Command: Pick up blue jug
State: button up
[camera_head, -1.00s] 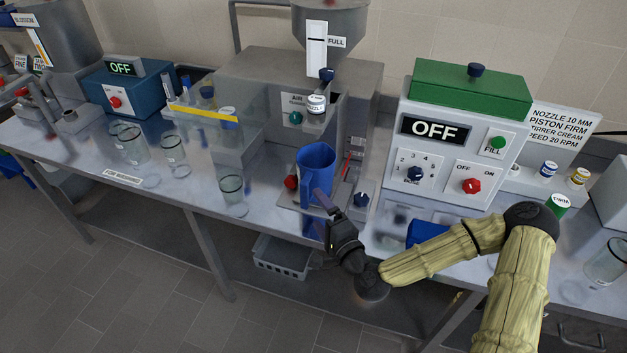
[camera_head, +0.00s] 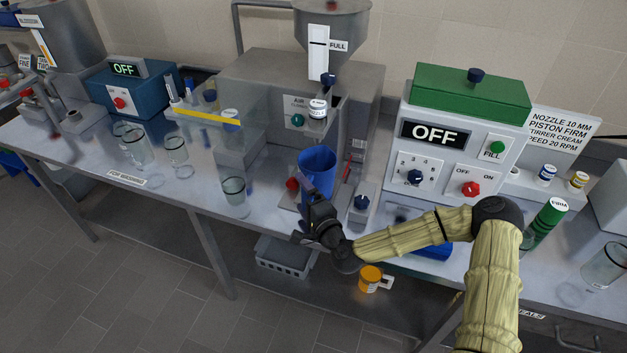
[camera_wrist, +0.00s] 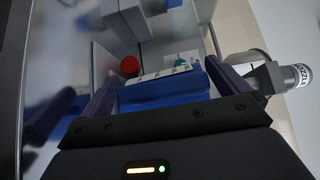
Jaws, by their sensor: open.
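The blue jug (camera_head: 317,172) stands upright on the filling machine's base plate, under the nozzle. Its lower front is hidden behind my gripper (camera_head: 308,204) in the head view. My gripper is open and close in front of the jug. In the wrist view the blue jug (camera_wrist: 163,92) lies between the two spread fingers of my gripper (camera_wrist: 155,95), with a pale scale along its edge. I cannot tell whether either finger touches it.
A red knob (camera_head: 292,184) and a small blue knob (camera_head: 361,202) flank the jug. The nozzle (camera_head: 318,108) hangs above it. Empty glass jars (camera_head: 235,196) stand to the left. A grey basket (camera_head: 283,257) and an orange mug (camera_head: 370,279) sit below the bench.

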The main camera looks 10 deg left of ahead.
jog(key=shift+w+a+r, duration=0.1)
jog(key=shift+w+a, duration=0.5)
jog(key=shift+w, duration=0.45)
jog(key=shift+s+a, duration=0.1)
jog(key=shift+s, duration=0.05)
jog(key=c, duration=0.9)
jog(key=shift+c, duration=0.2)
